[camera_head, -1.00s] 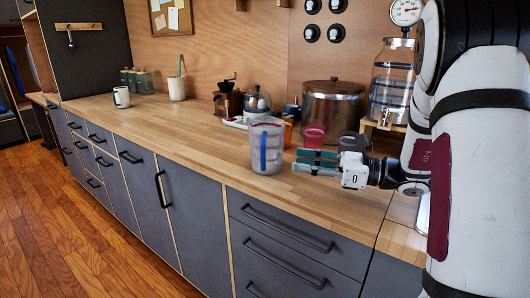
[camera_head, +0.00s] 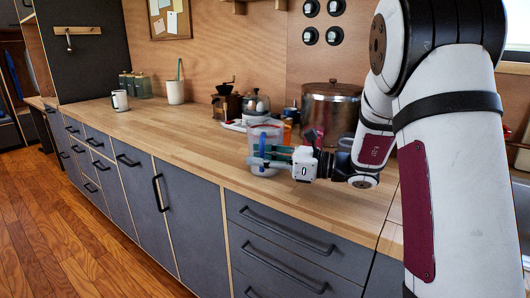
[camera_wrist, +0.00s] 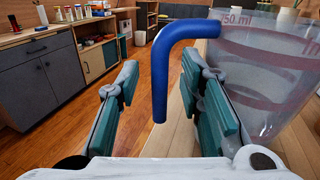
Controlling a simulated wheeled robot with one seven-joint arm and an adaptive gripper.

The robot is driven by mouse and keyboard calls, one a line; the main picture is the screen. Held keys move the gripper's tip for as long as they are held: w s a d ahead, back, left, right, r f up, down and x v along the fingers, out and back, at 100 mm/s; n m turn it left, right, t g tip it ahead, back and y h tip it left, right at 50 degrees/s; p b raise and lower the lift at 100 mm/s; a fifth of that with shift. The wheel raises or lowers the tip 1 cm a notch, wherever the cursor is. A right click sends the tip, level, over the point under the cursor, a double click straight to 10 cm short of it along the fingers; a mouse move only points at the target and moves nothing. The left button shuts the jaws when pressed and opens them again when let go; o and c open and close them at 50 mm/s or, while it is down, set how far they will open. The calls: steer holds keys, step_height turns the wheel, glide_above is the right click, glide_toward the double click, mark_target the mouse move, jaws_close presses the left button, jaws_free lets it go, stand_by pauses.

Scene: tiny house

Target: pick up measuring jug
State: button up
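The measuring jug (camera_head: 257,133) is a clear, see-through cup with red markings and a blue handle, upright on the wooden counter. The fingers are apart, with clear gaps beside the handle, and the right finger lies between the handle and the jug wall. In the head view my gripper (camera_head: 268,156) covers part of the jug.
Behind the jug stand a large metal pot (camera_head: 330,108), a coffee grinder (camera_head: 226,104) and a glass kettle-like jar (camera_head: 256,104). A white mug (camera_head: 120,100) and a white container (camera_head: 175,92) are farther left. The counter (camera_head: 190,132) between them and the jug is clear.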

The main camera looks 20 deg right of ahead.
mark_target(261, 141)
jaws_close()
steer(key=shift+r, duration=0.25)
stand_by(0.3)
steer(key=shift+r+p, duration=0.6)
steer(key=shift+r, duration=1.05)
steer(key=s+d+r+p, duration=0.1)
steer(key=s+d+p, duration=0.1)
steer(key=s, duration=1.3)
steer(key=shift+s+d+r, duration=0.15)
steer(key=shift+s+d, duration=0.05)
steer(key=shift+s, duration=0.15)
